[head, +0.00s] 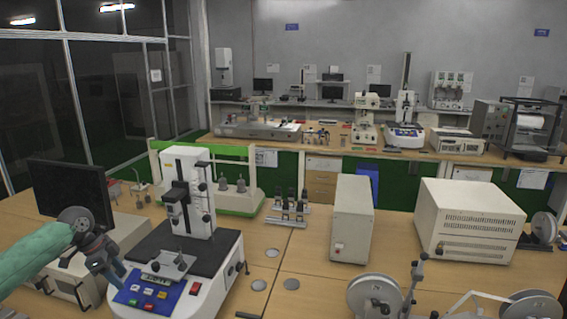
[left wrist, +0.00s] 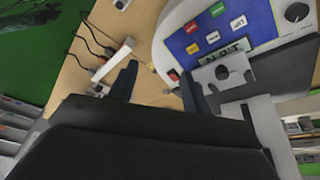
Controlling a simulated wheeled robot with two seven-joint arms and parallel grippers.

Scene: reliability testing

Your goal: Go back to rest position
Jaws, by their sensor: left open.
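My left gripper (head: 116,278) is at the left of the head view, on an arm with a green sleeve. It is in front of the monitor and beside the left edge of the white testing machine (head: 188,215). In the left wrist view the two dark fingers of the left gripper (left wrist: 160,74) are apart with nothing between them. The machine's blue button panel (left wrist: 222,35) lies just beyond the right finger; I cannot tell whether they touch. My right gripper is not in view.
A black monitor (head: 72,192) stands at the left. A power strip (left wrist: 112,60) with plugged cables lies on the table. A narrow beige box (head: 352,220), a wide beige box (head: 470,218) and a reel device (head: 375,297) stand to the right. Bare table (head: 310,255) shows in the middle.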

